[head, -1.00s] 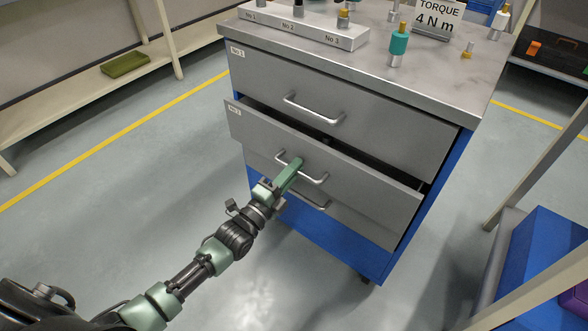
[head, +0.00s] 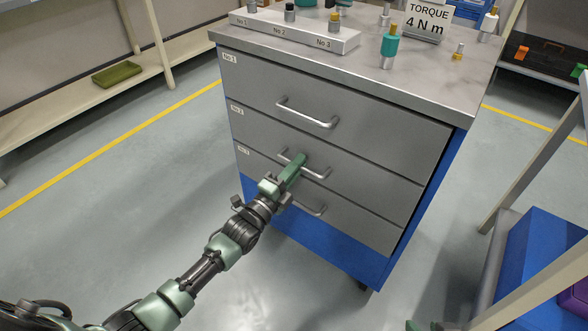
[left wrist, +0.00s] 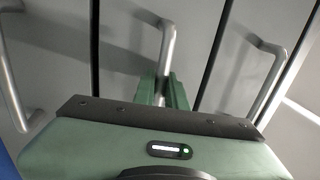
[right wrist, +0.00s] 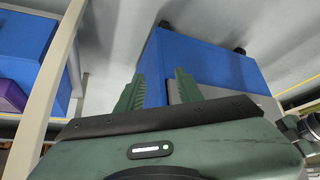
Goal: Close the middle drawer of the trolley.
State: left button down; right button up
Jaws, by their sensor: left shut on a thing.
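The trolley (head: 345,270) is a blue cabinet with a grey top and three grey drawer fronts. The middle drawer (head: 375,180) sits flush with the drawers above and below it. My left gripper (head: 297,165) is shut on the middle drawer's handle (head: 318,174); in the left wrist view its green fingers (left wrist: 164,92) clasp the silver bar (left wrist: 168,45). The top drawer (head: 390,122) and bottom drawer (head: 355,222) look closed. My right gripper (right wrist: 160,90) shows in the right wrist view, fingers apart and empty, pointing toward the trolley's blue side (right wrist: 205,65).
On the trolley top are a numbered block (head: 290,33), a torque sign (head: 428,20) and a teal-handled tool (head: 390,48). A rack with a blue box (head: 545,250) stands at the right. A shelf with a green tray (head: 117,73) stands at the left. The floor at left is clear.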

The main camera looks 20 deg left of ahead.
pick_arm(q)
jog(key=c, duration=1.7)
grip_release()
jog(key=shift+w, duration=0.1)
jog(key=shift+c, duration=0.2)
jog(key=shift+o, duration=1.4)
jog(key=shift+w+d, duration=0.1)
